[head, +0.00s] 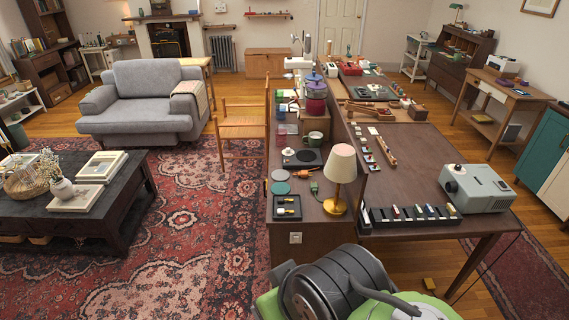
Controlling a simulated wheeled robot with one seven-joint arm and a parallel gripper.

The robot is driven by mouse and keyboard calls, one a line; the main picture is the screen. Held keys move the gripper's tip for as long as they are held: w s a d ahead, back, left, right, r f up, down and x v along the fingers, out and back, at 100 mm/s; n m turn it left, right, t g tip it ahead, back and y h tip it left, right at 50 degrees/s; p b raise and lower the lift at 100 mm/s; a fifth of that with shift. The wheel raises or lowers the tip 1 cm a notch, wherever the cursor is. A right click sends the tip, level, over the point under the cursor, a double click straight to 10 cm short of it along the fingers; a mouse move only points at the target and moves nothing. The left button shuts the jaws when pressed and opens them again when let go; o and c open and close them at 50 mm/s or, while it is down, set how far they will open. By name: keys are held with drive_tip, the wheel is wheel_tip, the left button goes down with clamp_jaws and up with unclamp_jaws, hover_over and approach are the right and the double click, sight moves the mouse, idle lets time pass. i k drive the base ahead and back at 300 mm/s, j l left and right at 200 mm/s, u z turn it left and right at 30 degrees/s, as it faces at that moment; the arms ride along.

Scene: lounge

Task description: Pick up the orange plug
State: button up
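A small orange item (303,174) lies on the dark wooden desk (279,240), behind the lamp and to its left. It may be the orange plug, but it is too small to be sure. A small green item (314,188) lies just in front of it. My gripper is not in view.
A table lamp (341,166) with a cream shade stands right of these items. A black tray (287,207) and round coasters (280,188) lie to the left. A projector (476,188) sits on the adjoining table. Rug floor left of the desk is open.

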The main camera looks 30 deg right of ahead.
sight(303, 174)
drive_tip(key=i+z, duration=0.1)
drive_tip(key=z, duration=0.3)
drive_tip(key=i+z, duration=0.1)
drive_tip(key=z, duration=0.3)
drive_tip(key=i+z, duration=0.15)
drive_tip(key=z, duration=0.25)
drive_tip(key=i+z, duration=0.1)
drive_tip(key=z, duration=0.25)
drive_tip(key=k+j, duration=0.1)
drive_tip(key=j, duration=0.75)
drive_tip(key=i+j, duration=0.1)
drive_tip(key=j, duration=0.6)
drive_tip(key=i+j+z, duration=0.15)
drive_tip(key=j, duration=1.2)
drive_tip(key=i+j+z, duration=0.15)
drive_tip(key=i+j, duration=0.9)
drive_tip(key=i+l, duration=0.2)
drive_tip(key=i, duration=0.3)
drive_tip(key=i+l+z, duration=0.1)
drive_tip(key=i, duration=0.35)
drive_tip(key=l, duration=0.1)
